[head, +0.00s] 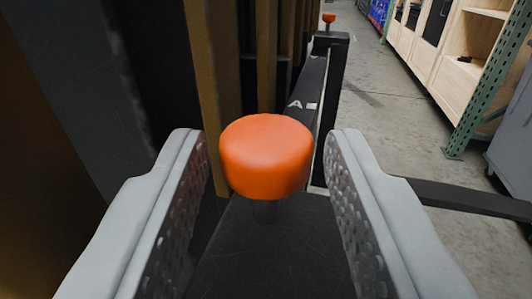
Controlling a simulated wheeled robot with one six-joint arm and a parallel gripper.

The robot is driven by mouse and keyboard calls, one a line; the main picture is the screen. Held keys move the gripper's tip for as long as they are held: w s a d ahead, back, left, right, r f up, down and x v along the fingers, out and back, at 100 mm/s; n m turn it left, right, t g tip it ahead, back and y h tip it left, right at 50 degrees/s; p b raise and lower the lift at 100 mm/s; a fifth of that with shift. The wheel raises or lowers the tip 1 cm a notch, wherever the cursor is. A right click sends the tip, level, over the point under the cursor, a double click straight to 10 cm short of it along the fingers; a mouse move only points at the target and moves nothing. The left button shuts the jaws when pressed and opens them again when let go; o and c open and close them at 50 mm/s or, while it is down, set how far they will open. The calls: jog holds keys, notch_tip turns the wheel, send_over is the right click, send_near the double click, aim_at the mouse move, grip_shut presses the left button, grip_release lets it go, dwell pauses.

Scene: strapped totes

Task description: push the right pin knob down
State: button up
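A round orange pin knob (266,158) stands close in front of me on a short dark stem above a black bar (265,250). My gripper (266,135) is open, with one grey finger on each side of this knob. A narrow gap shows between the knob and each finger, so neither finger appears to touch it. A second, small orange knob (328,18) stands far off on a black post (331,60) at the top right of centre. The lower part of the near stem is mostly hidden under the knob.
A black rail (312,85) with white lettering runs back to the far post. Tan upright slats (212,75) stand close on the left. A dark horizontal bar (460,196) extends right. Wooden shelving (440,45) with a green upright (487,80) stands beyond open concrete floor (390,120).

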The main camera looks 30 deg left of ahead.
grip_shut()
jog(key=shift+f, duration=1.35)
grip_release()
jog(key=shift+s, duration=0.1)
jog(key=v, duration=1.7)
jog(key=shift+s+d, duration=0.1)
jog(key=shift+d, duration=0.05)
